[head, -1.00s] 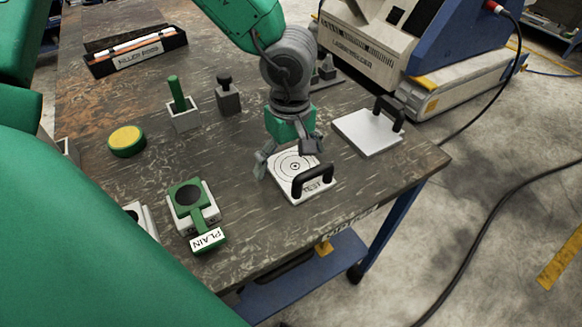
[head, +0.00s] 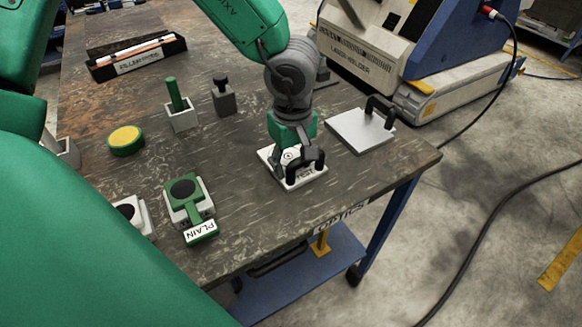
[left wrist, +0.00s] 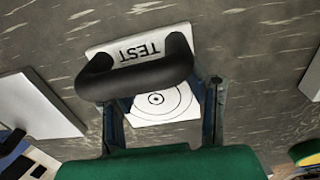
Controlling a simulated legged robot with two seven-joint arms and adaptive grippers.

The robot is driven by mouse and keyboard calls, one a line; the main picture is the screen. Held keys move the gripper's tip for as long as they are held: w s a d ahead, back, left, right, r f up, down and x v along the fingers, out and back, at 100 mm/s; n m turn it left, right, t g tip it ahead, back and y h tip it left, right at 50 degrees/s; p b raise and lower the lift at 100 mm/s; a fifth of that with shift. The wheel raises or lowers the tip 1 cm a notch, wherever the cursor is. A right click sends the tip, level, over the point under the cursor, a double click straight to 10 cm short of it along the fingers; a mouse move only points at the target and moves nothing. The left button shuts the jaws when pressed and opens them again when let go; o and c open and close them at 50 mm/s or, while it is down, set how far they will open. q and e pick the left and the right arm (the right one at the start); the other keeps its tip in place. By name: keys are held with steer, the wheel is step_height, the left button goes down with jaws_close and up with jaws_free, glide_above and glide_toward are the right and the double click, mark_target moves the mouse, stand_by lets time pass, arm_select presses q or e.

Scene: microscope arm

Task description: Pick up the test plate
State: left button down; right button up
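The test plate (head: 296,183) is a white square plate with a black arched handle (head: 307,170), a ring target and the word TEST. It lies flat on the dark table near the front edge. My left gripper (head: 293,156) points down over it and hides part of the target. In the left wrist view, the plate (left wrist: 157,108) shows between the spread fingers of my left gripper (left wrist: 163,98). The black handle (left wrist: 135,75) spans across by the fingertips; I cannot tell whether they touch it. My right gripper is not in view.
A plain white plate with a black handle (head: 360,132) lies to the right. A green PLAIN piece (head: 187,200) sits to the left on a white block. A yellow-topped button (head: 126,140) and two block holders stand further back. The table's front edge is close.

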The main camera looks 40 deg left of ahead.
mark_target(298, 152)
arm_select(q)
steer(key=shift+s+d+f, duration=0.35)
steer(key=shift+d+f, duration=0.15)
steer(key=shift+f, duration=0.05)
steer(key=shift+a, duration=0.2)
steer(key=r+p, duration=0.1)
steer(key=r, duration=0.1)
steer(key=w+r+p, duration=0.1)
steer(key=r, duration=0.1)
steer(key=shift+w+r, duration=0.15)
steer(key=shift+r, duration=0.05)
step_height(298, 152, up, 6)
steer(key=shift+f+p, duration=0.2)
steer(key=shift+p, duration=0.55)
steer(key=shift+s, duration=0.2)
steer(key=shift+c, duration=2.3)
jaws_free()
